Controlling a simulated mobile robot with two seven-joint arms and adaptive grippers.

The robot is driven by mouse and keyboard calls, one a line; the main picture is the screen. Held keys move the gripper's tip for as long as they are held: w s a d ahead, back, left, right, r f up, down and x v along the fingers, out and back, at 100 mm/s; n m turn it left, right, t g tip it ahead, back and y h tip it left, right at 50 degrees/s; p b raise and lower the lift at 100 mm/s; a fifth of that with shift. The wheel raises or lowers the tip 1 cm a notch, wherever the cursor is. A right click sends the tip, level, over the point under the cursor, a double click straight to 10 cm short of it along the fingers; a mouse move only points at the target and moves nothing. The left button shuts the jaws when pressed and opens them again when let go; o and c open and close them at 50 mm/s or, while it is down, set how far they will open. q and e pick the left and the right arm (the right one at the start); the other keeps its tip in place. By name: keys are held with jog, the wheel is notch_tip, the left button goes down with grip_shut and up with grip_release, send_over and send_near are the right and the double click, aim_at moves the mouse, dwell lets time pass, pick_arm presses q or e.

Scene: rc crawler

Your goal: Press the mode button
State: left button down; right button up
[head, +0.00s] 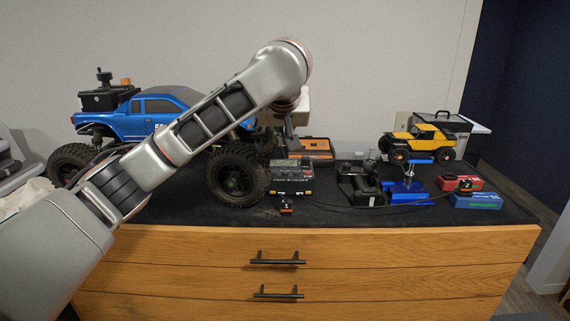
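A small dark and grey electronic unit (291,171) sits on the black mat, to the right of the blue truck's front wheel. It looks like a charger or control box. A mode button cannot be picked out on it at this size. My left arm reaches in from the left, across the blue truck, and bends down at its wrist. My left gripper (286,132) hangs below the wrist, above and behind the unit. Its fingers are small and mostly hidden, so I cannot tell whether they are open. My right gripper is not in view.
The blue crawler truck (125,123) stands at left, partly behind my arm. An orange-black case (315,147), a black device (361,188), a blue stand (405,190), red (447,183) and blue (475,201) packs and a yellow crawler (425,139) stand further right. A cable crosses the mat.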

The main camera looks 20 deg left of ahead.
pick_arm(q)
send_over(285, 170)
jog(key=s, duration=0.3)
jog(key=f, duration=0.7)
jog(key=shift+w+d, duration=0.15)
jog(key=shift+d, duration=0.2)
notch_tip(285, 170, down, 3)
jog(key=shift+w+f, duration=0.1)
jog(key=shift+w, duration=0.05)
jog(key=shift+f, duration=0.5)
